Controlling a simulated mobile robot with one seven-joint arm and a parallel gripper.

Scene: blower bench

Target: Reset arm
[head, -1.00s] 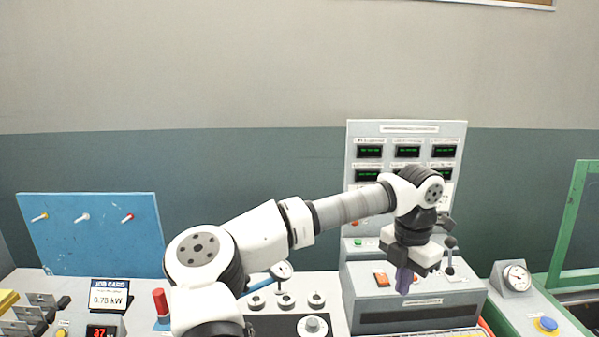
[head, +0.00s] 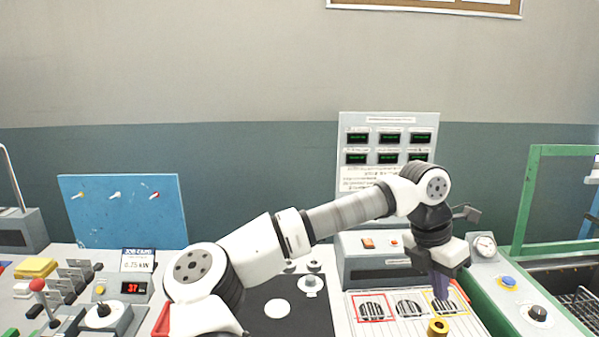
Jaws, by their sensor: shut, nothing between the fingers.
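My gripper (head: 441,287) hangs from the end of my arm, pointing down, at the right side of the head view. Its purple fingers are shut and hold nothing. They appear in front of the white panel with coloured square outlines (head: 390,327); I cannot tell how far above it they are. A brass-coloured ring (head: 438,328) shows just below the fingertips in the picture, apart from them.
A grey console (head: 372,262) and an upright display panel (head: 388,150) stand behind my arm. At right are a gauge (head: 484,246), a blue button (head: 508,282) and a green frame (head: 527,200). Switches and a job card (head: 137,260) fill the left.

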